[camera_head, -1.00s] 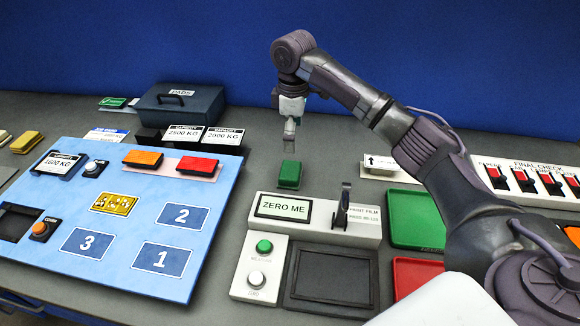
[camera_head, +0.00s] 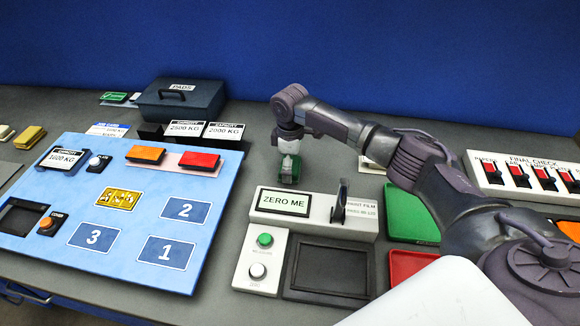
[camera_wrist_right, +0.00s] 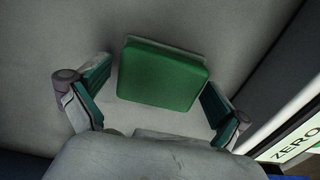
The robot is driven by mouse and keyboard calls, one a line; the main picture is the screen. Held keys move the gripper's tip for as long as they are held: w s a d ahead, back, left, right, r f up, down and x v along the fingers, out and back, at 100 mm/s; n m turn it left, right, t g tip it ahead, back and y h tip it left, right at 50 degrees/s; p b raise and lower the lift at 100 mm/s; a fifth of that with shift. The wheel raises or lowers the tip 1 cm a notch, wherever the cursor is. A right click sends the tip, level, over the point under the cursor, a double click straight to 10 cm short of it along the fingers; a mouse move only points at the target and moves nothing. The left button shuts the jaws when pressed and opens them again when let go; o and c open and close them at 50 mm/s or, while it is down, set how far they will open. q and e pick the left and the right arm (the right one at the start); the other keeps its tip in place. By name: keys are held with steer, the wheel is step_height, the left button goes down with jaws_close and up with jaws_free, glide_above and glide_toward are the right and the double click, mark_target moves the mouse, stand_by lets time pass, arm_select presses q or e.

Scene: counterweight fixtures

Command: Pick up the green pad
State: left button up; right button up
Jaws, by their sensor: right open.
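The green pad (camera_head: 295,168) sits on the grey counter just behind the ZERO ME display, partly hidden by my gripper in the head view. In the right wrist view the green pad (camera_wrist_right: 161,76) is a rounded green block on a pale base. My right gripper (camera_head: 289,172) is down at the pad in the head view. In the wrist view my right gripper (camera_wrist_right: 158,98) is open, one finger on each side of the pad, with gaps visible at both sides. My left gripper is not in view.
The ZERO ME unit (camera_head: 312,210) stands close in front of the pad, with an upright dark lever on it. A green tray (camera_head: 412,213) and a red tray (camera_head: 408,265) lie to the right. The blue panel (camera_head: 130,235) is at left. The dark PADS box (camera_head: 180,103) stands behind.

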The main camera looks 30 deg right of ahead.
steer(key=shift+c, duration=0.2)
steer(key=c, duration=1)
steer(key=shift+r, duration=0.1)
steer(key=shift+r, duration=0.5)
step_height(320, 180, up, 3)
steer(key=shift+f+b, duration=0.15)
steer(key=shift+b, duration=0.45)
steer(key=s+r, duration=0.2)
steer(key=s, duration=0.2)
steer(key=s+d+r+b, duration=0.1)
steer(key=s+r, duration=0.1)
steer(key=s, duration=0.1)
steer(key=s+r, duration=0.3)
steer(key=s, duration=0.1)
steer(key=shift+s+d+r, duration=0.1)
steer(key=shift+s+d, duration=0.05)
steer(key=shift+s, duration=0.15)
